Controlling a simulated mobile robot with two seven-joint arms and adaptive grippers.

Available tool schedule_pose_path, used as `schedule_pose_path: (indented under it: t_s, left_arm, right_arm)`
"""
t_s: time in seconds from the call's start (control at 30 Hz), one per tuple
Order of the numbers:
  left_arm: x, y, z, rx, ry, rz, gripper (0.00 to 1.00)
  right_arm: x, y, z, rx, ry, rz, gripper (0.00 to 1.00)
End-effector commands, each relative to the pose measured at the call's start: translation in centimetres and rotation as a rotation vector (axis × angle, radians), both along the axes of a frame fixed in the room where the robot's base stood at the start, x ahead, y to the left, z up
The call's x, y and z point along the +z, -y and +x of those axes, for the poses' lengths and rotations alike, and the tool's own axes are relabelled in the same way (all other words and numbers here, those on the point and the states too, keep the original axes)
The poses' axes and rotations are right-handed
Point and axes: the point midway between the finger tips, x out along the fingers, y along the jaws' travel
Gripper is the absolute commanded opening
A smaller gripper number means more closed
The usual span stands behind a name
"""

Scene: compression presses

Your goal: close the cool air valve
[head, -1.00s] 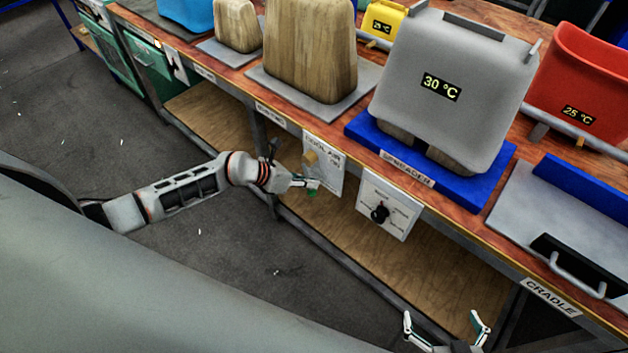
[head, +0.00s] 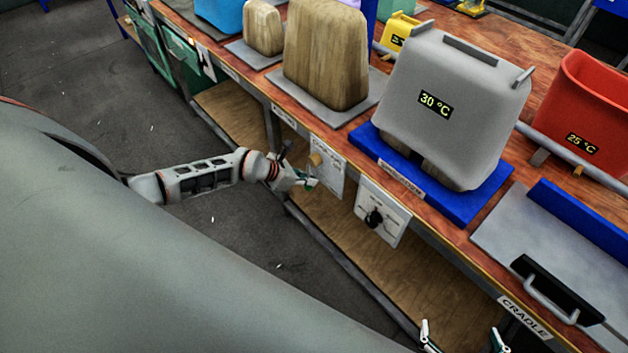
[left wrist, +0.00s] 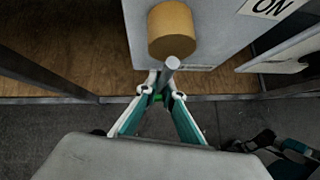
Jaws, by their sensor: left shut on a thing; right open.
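The cool air valve has a tan round body (head: 315,159) on a white panel (head: 334,172) at the bench front. In the left wrist view the valve body (left wrist: 171,30) shows with a grey rod-like handle (left wrist: 176,58) pointing towards me. My left gripper (head: 309,183) is at the valve, just below the tan body. In the left wrist view its fingertips (left wrist: 163,93) are closed around the handle's end; the gripped part is partly hidden. My right gripper (head: 463,338) is open and empty at the bottom edge of the head view, its fingers wide apart.
A panel with a black knob (head: 374,218) hangs right of the valve panel. A grey 30 °C container (head: 450,100) stands on a blue base above. A wooden lower shelf (head: 400,275) lies beneath. Grey floor (head: 240,240) is open in front of the bench.

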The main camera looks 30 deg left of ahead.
Motion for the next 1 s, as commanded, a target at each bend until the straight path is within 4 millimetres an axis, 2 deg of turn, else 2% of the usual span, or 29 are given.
schedule_pose_path:
  t_s: [0.53, 0.6, 0.63, 1.0]
  left_arm:
    - [-0.02, -0.58, 0.05, 0.000, 0.005, 0.014, 0.00]
    - [-0.01, -0.59, 0.06, 0.000, 0.005, 0.014, 0.23]
    - [0.00, -0.58, 0.06, 0.000, 0.006, 0.013, 0.25]
    - [0.14, -0.53, -0.07, 0.000, 0.004, 0.011, 0.25]
  right_arm:
    - [-0.01, -0.01, -0.03, 0.001, -0.002, 0.000, 1.00]
    - [-0.01, -0.01, -0.03, 0.001, -0.002, 0.000, 1.00]
    - [-0.01, -0.01, -0.03, 0.001, -0.002, 0.000, 1.00]
    - [-0.02, 0.12, -0.04, 0.002, -0.002, -0.004, 1.00]
